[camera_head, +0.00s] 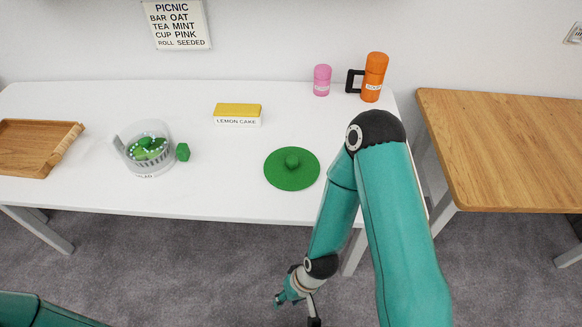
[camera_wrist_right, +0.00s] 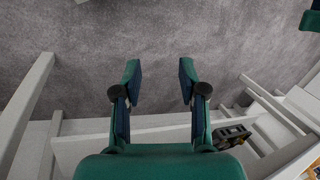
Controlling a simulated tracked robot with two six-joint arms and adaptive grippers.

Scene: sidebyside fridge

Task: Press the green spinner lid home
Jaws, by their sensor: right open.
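The green lid (camera_head: 291,174), a flat disc with a round knob on top, lies on the white table near its front edge, right of the middle. The salad spinner (camera_head: 146,150), a clear bowl with green contents, stands uncovered to the left, apart from the lid. My right gripper (camera_head: 294,303) hangs low in front of the table, below its front edge. In the right wrist view my right gripper (camera_wrist_right: 158,83) is open and empty, with only grey floor between its fingers. My left gripper is out of view; only part of my left arm shows at the lower left.
A yellow lemon cake box (camera_head: 237,114), a pink cup (camera_head: 322,80) and an orange flask (camera_head: 374,77) stand farther back. A wooden tray (camera_head: 34,146) lies at the left. A wooden table (camera_head: 502,150) stands at the right.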

